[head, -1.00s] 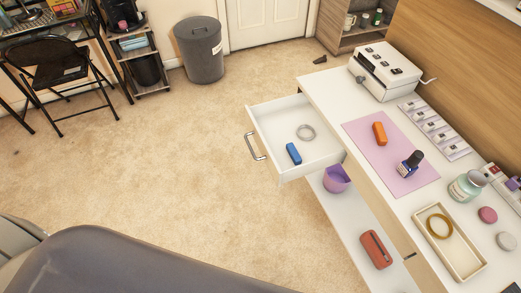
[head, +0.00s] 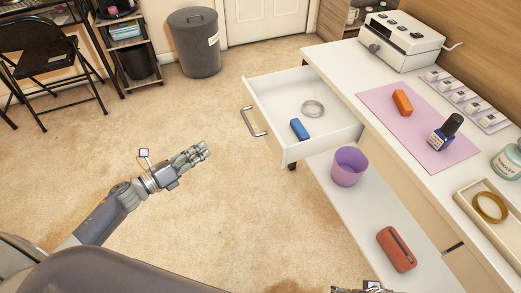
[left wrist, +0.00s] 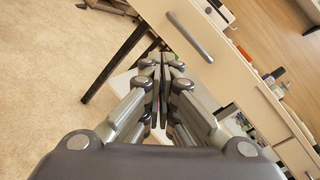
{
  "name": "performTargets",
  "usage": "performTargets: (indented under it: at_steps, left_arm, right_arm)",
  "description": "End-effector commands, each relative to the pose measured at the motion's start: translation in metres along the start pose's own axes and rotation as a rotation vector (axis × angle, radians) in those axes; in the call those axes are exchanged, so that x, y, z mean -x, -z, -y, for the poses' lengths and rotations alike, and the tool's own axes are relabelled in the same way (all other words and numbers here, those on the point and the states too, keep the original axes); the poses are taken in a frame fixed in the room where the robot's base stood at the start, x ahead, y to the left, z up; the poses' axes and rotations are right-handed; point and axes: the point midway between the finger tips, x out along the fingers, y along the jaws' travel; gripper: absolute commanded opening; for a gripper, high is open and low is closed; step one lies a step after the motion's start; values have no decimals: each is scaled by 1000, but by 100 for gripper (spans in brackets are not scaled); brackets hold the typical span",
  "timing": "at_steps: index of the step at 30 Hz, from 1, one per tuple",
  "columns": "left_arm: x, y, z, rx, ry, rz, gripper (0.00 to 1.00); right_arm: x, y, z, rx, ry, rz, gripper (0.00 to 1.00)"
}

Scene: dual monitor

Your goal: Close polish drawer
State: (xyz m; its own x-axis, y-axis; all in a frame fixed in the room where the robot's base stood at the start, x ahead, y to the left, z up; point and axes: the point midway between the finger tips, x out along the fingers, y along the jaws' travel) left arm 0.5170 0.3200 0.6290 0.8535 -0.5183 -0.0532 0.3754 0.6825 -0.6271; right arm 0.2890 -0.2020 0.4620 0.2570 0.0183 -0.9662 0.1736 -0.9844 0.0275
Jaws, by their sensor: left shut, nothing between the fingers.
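The white drawer (head: 277,103) is pulled out from the left side of the white desk, with a metal bar handle (head: 253,122) on its front. A blue block (head: 299,129) and a silver ring (head: 313,107) lie inside it. My left gripper (head: 203,152) is shut and empty, left of and in front of the drawer, apart from the handle. In the left wrist view its closed fingers (left wrist: 164,62) point toward a pale front with a bar handle (left wrist: 190,38). My right gripper (head: 363,287) barely shows at the bottom edge; its fingers are cut off.
A pink mat (head: 420,125) holds an orange block (head: 402,102) and a blue polish bottle (head: 443,134). Below the drawer, a shelf holds a purple cup (head: 348,166) and a red case (head: 396,249).

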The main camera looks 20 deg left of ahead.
Motion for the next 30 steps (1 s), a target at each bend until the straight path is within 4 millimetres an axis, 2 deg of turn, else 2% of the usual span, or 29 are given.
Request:
performTargets:
  at_steps: [1,4,6,10,14,17,30]
  left_arm:
    - [-4,2,11,-131,71,-18,0]
    - [-7,-2,42,-366,195,-47,0]
    - [-7,-2,60,-494,265,-59,0]
    - [-5,-2,80,-641,344,-71,0]
    - [-7,-2,88,-686,371,-72,0]
    - [-16,-1,92,-687,371,-72,0]
    - [-95,13,118,-682,369,-70,0]
  right_arm:
    - [1,1,0,-1,-2,-15,93]
    - [23,4,-2,-3,-4,-28,93]
    - [36,4,-2,-4,-6,-35,93]
    - [52,3,-3,-5,-7,-42,93]
    - [59,3,-3,-5,-8,-43,93]
    - [60,3,-3,-5,-8,-43,93]
    - [51,4,-3,-5,-7,-40,93]
